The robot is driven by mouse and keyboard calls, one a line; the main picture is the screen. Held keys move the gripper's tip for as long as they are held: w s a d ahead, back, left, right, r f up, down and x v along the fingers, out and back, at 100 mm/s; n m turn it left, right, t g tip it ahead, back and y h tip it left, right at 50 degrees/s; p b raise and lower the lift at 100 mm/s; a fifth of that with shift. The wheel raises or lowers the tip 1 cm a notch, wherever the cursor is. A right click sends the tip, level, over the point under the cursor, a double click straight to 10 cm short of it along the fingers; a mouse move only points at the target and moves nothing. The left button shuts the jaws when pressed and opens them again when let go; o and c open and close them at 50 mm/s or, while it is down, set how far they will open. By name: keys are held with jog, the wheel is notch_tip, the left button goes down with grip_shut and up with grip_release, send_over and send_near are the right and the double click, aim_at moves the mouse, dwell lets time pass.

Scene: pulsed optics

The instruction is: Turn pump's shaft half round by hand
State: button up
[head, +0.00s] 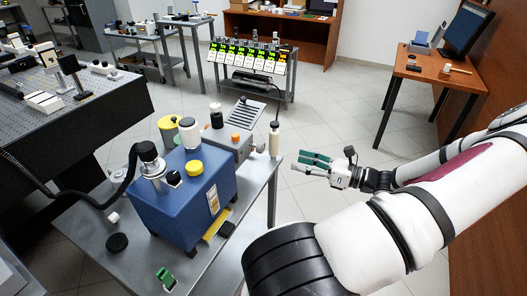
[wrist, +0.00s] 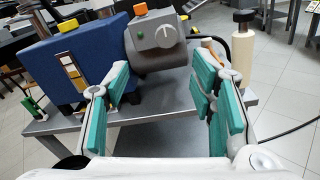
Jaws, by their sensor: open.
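The pump is a blue box (head: 190,200) with a grey motor housing (head: 232,143) behind it, on a grey metal table (head: 120,262). In the wrist view the blue box (wrist: 62,65) stands at left and the grey motor housing (wrist: 150,62) at upper centre. The housing carries a round pale dial, a small green spot and an orange cap (wrist: 140,9). I cannot pick out the shaft itself. My gripper (head: 310,163) is open and empty, right of the table's edge and apart from the pump. Its green-padded fingers (wrist: 160,98) point toward the housing.
A cream bottle with a dark top (head: 274,140) stands at the table's right corner, near my right finger in the wrist view (wrist: 240,45). Caps and jars crowd the pump's top and back. A black hose (head: 125,185) curves at left. Floor right of the table is clear.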

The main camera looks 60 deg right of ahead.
aim_at(263, 149)
jog(key=shift+m+h, duration=0.4)
jog(key=shift+h, duration=0.1)
jog(key=w, duration=0.4)
jog(key=w+b, duration=0.1)
jog(key=w, duration=0.8)
jog(key=shift+a+f+b, duration=0.1)
jog(key=shift+a+b, duration=0.15)
jog(key=shift+b, duration=0.15)
jog(key=c, duration=1.2)
